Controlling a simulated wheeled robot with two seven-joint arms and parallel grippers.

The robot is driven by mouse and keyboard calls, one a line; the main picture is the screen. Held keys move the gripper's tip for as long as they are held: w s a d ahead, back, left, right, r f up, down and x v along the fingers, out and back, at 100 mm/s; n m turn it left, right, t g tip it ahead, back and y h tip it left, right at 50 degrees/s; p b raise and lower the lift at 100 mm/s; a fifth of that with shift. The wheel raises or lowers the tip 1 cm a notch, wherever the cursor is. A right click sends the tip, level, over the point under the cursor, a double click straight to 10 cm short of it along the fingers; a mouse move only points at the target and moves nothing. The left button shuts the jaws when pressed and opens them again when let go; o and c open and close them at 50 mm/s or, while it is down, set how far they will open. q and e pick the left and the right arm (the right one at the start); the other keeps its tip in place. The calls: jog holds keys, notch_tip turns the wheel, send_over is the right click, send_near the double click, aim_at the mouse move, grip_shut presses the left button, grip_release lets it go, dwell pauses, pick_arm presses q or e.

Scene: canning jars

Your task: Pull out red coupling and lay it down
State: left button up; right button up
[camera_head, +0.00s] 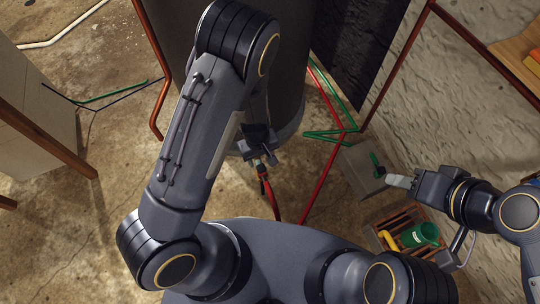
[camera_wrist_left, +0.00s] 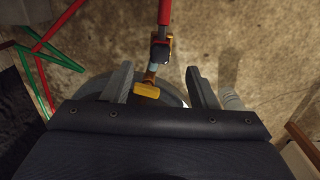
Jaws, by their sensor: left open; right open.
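A red pipe (camera_head: 271,200) with a dark coupling end (camera_head: 262,175) lies just below my left gripper (camera_head: 258,150) in the head view. In the left wrist view, the red pipe (camera_wrist_left: 165,12) comes from the top to a black and orange fitting (camera_wrist_left: 161,48). A pale collar and a yellow handle (camera_wrist_left: 147,90) follow below it. My left gripper (camera_wrist_left: 161,85) is open, with one finger on each side of the yellow handle and a gap to both. My right gripper (camera_head: 400,182) is open at the right, near a grey box with a green handle.
A large dark cylindrical tank (camera_head: 275,60) stands behind my left gripper. The grey box (camera_head: 358,165) is at the right. A wooden crate (camera_head: 395,218) holds a green container (camera_head: 420,235) and a yellow piece. Red and green pipes cross near the wall.

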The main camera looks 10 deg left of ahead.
aim_at(262, 169)
pick_arm(q)
jog(key=f, duration=0.3)
jog(key=shift+w+f+y, duration=0.1)
jog(key=shift+w+y, duration=0.2)
jog(key=shift+w, duration=0.05)
notch_tip(262, 169, down, 7)
jog(key=b, duration=0.4)
jog(key=shift+f, duration=0.2)
pick_arm(e)
jog(key=f, duration=0.4)
jog(key=shift+w+d+f, duration=0.15)
jog(key=shift+w+f, duration=0.2)
jog(key=shift+f, duration=0.05)
pick_arm(q)
grip_shut()
jog(key=shift+r, duration=0.15)
pick_arm(e)
jog(key=shift+r, duration=0.1)
pick_arm(q)
jog(key=shift+r+p, duration=1.85)
jog(key=shift+r, duration=0.1)
pick_arm(e)
jog(key=shift+r, duration=1.75)
